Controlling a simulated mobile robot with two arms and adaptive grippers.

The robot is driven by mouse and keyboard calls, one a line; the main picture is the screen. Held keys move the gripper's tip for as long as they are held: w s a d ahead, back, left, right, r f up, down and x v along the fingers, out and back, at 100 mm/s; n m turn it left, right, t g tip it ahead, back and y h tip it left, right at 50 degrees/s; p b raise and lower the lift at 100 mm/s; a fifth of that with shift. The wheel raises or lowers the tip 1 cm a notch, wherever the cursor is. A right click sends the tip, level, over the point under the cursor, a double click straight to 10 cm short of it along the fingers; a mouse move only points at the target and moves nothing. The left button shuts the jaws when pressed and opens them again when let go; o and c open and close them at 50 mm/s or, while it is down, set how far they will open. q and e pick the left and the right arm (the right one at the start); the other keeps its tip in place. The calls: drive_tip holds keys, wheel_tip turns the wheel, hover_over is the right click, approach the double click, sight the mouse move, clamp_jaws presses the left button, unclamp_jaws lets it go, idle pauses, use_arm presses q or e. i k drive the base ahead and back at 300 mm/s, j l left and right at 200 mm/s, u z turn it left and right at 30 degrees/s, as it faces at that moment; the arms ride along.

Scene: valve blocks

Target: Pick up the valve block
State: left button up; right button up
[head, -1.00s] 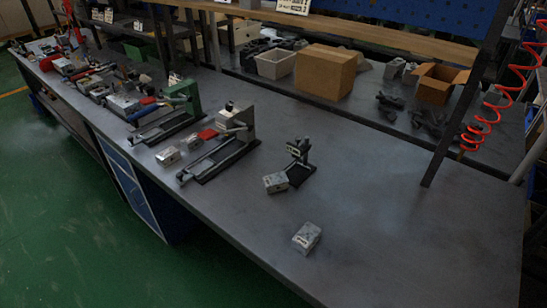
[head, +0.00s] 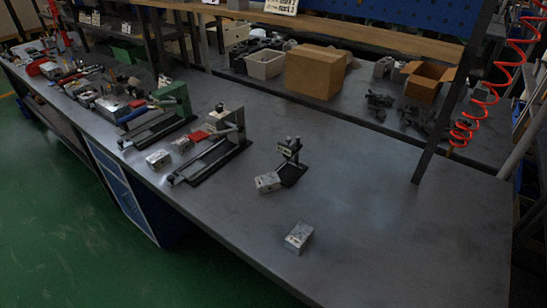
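A grey metal valve block (head: 299,237) lies alone on the dark workbench (head: 400,230), towards its front edge. A second similar block (head: 267,182) lies farther back, right beside a small black stand (head: 290,165). Smaller grey blocks (head: 158,159) sit farther left, by the fixtures. I cannot tell whether those are valve blocks too. Neither of my grippers shows in the head view.
Two fixtures with black bases, one grey (head: 225,135) and one green (head: 175,100), stand on the left part of the bench. Cardboard boxes (head: 313,72) stand at the back. A dark post (head: 445,120) rises at the right. The bench's right front is clear.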

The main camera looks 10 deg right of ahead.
sight(268, 182)
drive_tip(key=i+j+z, duration=0.1)
drive_tip(key=j+z, duration=0.15)
drive_tip(key=z, duration=0.15)
drive_tip(key=i+j+z, duration=0.1)
drive_tip(key=j+z, duration=0.15)
drive_tip(key=z, duration=0.2)
drive_tip(key=j+z, duration=0.25)
drive_tip(key=z, duration=0.15)
drive_tip(key=j+z, duration=0.2)
drive_tip(key=j, duration=1.05)
drive_tip(key=j+z, duration=0.2)
drive_tip(key=j, duration=1.05)
drive_tip(key=k, duration=0.05)
